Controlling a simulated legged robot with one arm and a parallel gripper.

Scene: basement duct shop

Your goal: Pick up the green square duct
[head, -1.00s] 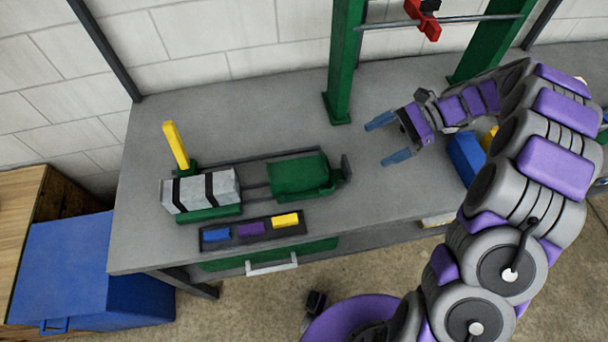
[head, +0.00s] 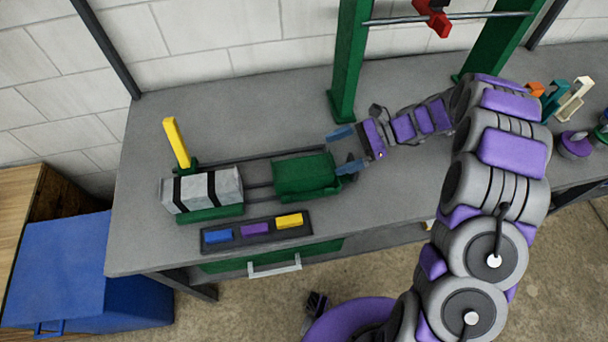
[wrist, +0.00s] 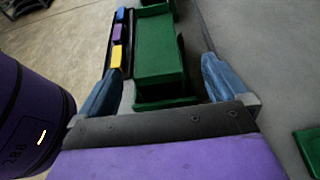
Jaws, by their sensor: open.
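A green box-shaped piece (head: 305,175), which looks like the green square duct, lies on a rail fixture on the grey bench in the head view. In the wrist view the green piece (wrist: 160,48) runs away from me between my fingers. My gripper (head: 344,151) is open and empty at the right end of this piece. In the wrist view my gripper (wrist: 160,68) has one blue finger on each side of its near end. I cannot tell whether the fingers touch it.
A grey block with black bands (head: 202,190) and a yellow upright bar (head: 176,142) stand at the fixture's left. A tray (head: 262,238) with blue, purple and yellow blocks lies in front. A green post (head: 347,65) rises behind my gripper. Bare bench (head: 260,110) lies behind the fixture.

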